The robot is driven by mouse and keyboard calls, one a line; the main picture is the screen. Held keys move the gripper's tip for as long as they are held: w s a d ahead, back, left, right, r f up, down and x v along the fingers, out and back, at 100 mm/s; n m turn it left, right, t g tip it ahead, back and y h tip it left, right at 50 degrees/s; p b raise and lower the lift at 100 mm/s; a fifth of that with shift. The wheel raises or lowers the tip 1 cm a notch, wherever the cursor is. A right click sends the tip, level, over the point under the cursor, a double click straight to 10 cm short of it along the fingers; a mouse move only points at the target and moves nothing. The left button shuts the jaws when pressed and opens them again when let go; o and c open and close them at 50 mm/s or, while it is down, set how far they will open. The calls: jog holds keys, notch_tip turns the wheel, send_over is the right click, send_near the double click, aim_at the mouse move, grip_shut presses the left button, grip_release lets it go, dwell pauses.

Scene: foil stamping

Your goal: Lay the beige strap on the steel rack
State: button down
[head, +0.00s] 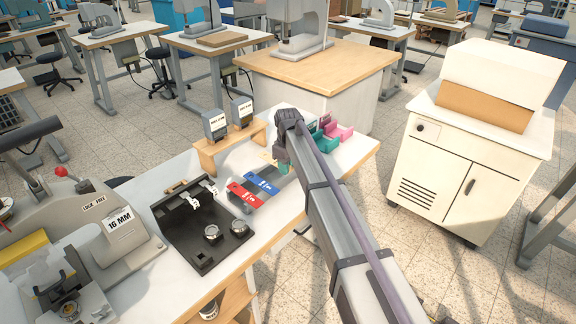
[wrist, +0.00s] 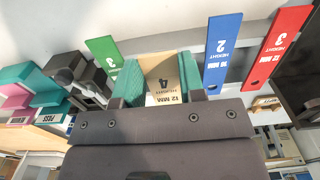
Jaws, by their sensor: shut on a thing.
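The beige strap (wrist: 161,68) is between the teal-padded fingers of my gripper (wrist: 160,78), which is shut on it. The strap's printed end faces the wrist camera. Steel rack (wrist: 255,42) is the grey bar behind it, bearing a green strap (wrist: 103,52) to the left and a blue strap (wrist: 222,48) and a red strap (wrist: 280,45) to the right. The beige strap is in the gap between green and blue; I cannot tell whether it touches the rack. In the head view my arm partly hides the rack (head: 262,178); the beige strap's tip (head: 267,157) shows beside my gripper.
Pink and teal pieces (head: 338,132) are at the right end of the table. A grey press (head: 95,235) stands at the left.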

jog(key=shift+f+b, duration=1.95)
jog(key=shift+f, duration=0.45)
jog(key=c, duration=0.6)
grip_release()
jog(key=shift+c, duration=0.2)
jog(key=shift+r, duration=0.15)
notch_tip(320, 180, up, 11)
jog(key=p, duration=1.1)
jog(key=shift+f, duration=0.2)
